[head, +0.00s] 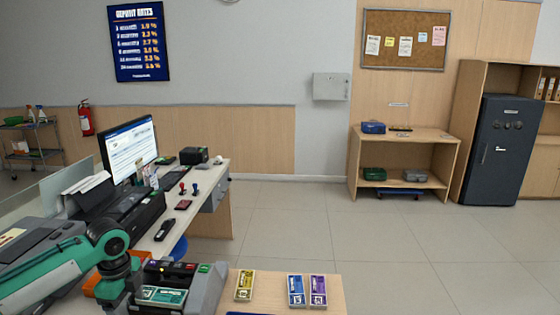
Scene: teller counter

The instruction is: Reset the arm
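My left arm (50,275), teal and black, comes in from the left edge. It bends at a black joint near the counter and runs down toward the bottom edge. I see no fingers of my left gripper, so its opening is not shown. My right arm and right gripper are not in view.
A grey machine (207,290) with green notes (162,296) stands beside my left arm. Yellow (244,286), blue (296,290) and purple (318,290) note bundles lie on the wooden top. A monitor (131,148) stands behind. The tiled floor (400,240) at right is clear.

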